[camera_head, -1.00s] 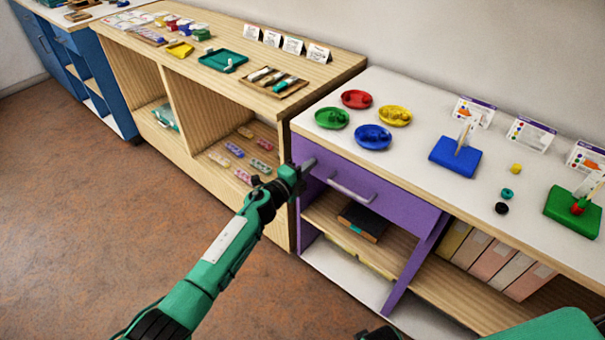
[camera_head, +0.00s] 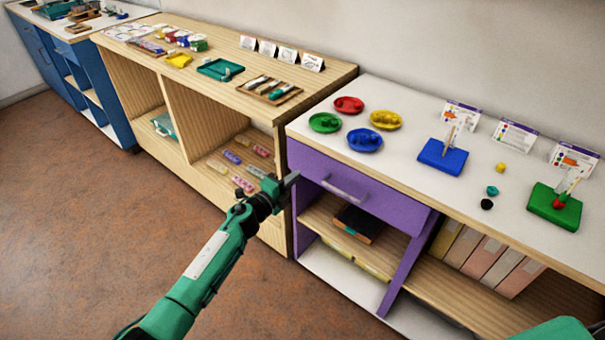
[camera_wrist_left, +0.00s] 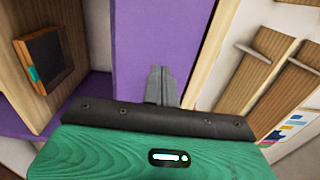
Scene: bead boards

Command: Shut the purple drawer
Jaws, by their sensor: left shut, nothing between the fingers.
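The purple drawer (camera_head: 362,190), with a grey bar handle (camera_head: 345,190), sits under the white worktop. Its front looks close to flush with the cabinet; I cannot tell whether a small gap is left. My left gripper (camera_head: 292,179) is shut and empty, in front of the left end of the drawer front and left of the handle. In the left wrist view its closed fingers (camera_wrist_left: 161,85) point toward a purple surface. Contact cannot be made out. My right gripper is out of view.
The white worktop (camera_head: 405,155) carries coloured dishes, a blue board (camera_head: 442,157) and a green board (camera_head: 553,207). An open shelf below holds a dark box (camera_head: 358,223) and several binders. A wooden cabinet (camera_head: 222,95) adjoins on the left. The floor in front is clear.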

